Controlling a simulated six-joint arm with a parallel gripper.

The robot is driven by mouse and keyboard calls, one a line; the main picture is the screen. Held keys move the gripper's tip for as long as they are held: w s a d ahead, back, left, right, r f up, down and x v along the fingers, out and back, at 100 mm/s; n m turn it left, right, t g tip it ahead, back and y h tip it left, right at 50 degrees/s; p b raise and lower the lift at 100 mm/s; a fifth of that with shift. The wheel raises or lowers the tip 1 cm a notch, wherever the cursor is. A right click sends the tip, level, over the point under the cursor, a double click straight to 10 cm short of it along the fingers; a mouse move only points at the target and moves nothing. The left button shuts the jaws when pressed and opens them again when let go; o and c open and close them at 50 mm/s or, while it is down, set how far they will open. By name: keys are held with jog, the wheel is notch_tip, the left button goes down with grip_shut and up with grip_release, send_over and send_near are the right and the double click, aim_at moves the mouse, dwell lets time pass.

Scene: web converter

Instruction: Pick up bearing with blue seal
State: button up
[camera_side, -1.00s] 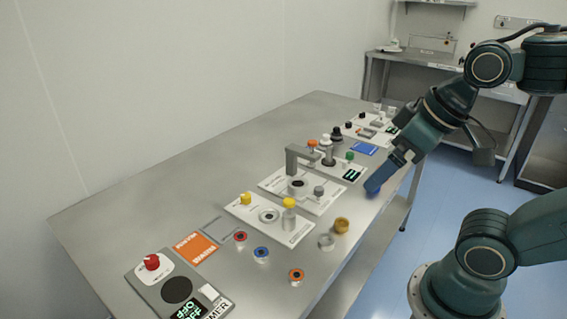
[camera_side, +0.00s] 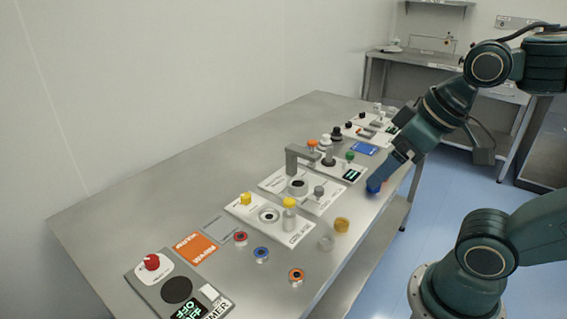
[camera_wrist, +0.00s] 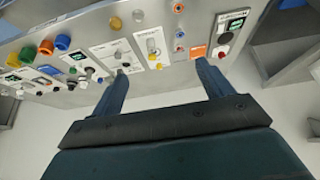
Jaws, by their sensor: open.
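The bearing with the blue seal (camera_side: 261,254) is a small metal ring with a blue top. It stands on the steel table between a red-sealed bearing (camera_side: 240,237) and an orange-sealed bearing (camera_side: 296,276). In the wrist view the blue-sealed bearing (camera_wrist: 180,35) is small, beyond the fingers. My gripper (camera_side: 374,187) is well away from it, to the upper right in the side view, over the table's right edge. In the wrist view my gripper (camera_wrist: 165,74) has its two fingers wide apart with nothing between them.
A white station plate (camera_side: 295,236) with yellow-topped parts lies beside the bearings. Two cups, clear (camera_side: 326,242) and amber (camera_side: 342,225), stand near the front edge. An orange WARM pad (camera_side: 197,248) and a warmer panel (camera_side: 170,305) lie to the left. The table's far left is bare.

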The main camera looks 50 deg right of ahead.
jog(key=shift+c, duration=1.4)
jog(key=w+a+f+m+g, duration=0.2)
jog(key=w+f+m+g, duration=0.15)
jog(key=w+m, duration=0.8)
jog(key=w+a+f+m+g+y, duration=0.1)
jog(key=w+a+f+m+g, duration=0.1)
jog(key=w+f+m, duration=0.5)
jog(key=w+f, duration=0.5)
jog(key=f, duration=0.1)
jog(key=shift+w+a+f+y, duration=0.15)
jog(key=shift+a+f+y, duration=0.05)
jog(key=shift+f+y, duration=0.2)
send_over(266, 250)
notch_tip(266, 250, down, 8)
jog(key=shift+r, duration=0.2)
jog(key=shift+f, duration=0.45)
